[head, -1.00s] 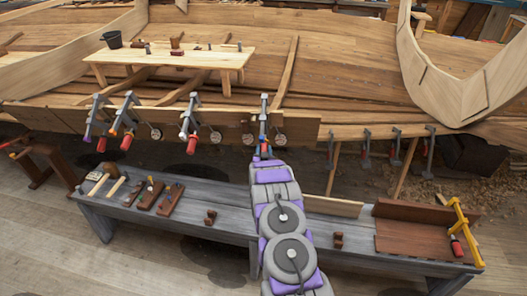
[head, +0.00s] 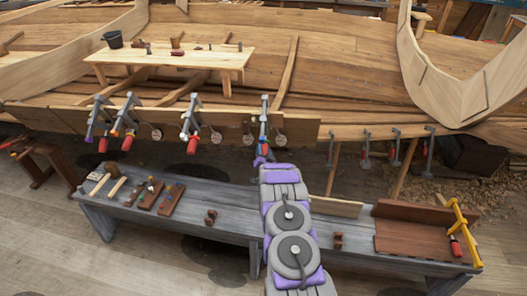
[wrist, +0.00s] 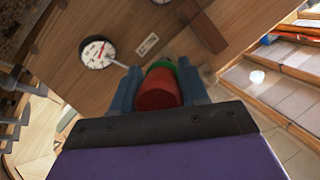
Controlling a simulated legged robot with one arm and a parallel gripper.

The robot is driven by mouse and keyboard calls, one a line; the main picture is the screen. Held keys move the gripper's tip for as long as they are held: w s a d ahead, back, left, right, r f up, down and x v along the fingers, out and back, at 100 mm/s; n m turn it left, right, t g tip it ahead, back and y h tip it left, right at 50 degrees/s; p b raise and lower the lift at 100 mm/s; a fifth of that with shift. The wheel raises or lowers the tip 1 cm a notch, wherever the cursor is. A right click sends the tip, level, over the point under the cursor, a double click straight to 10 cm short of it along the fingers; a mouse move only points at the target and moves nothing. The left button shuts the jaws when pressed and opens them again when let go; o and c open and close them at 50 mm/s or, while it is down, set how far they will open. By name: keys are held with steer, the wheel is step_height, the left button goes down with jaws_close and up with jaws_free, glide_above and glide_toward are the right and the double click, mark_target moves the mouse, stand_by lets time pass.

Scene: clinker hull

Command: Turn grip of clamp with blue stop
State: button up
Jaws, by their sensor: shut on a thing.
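A green part shows behind the red grip.
More clamps with red grips (head: 189,122) hang to the left, and several (head: 397,145) to the right. Round dials (head: 249,140) sit along the plank; one dial (wrist: 97,52) shows near my gripper. A grey bench (head: 225,205) with tools and blocks stands below my arm.

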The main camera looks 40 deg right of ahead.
steer(key=shift+m, duration=0.4)
stand_by(0.3)
steer(key=o, duration=1)
steer(key=shift+c, duration=0.2)
steer(key=p+v, duration=0.2)
steer(key=v, duration=1.5)
steer(key=shift+s+f+p, duration=0.25)
steer(key=shift+f+p, duration=0.1)
steer(key=shift+p, duration=0.05)
steer(key=shift+d, duration=0.15)
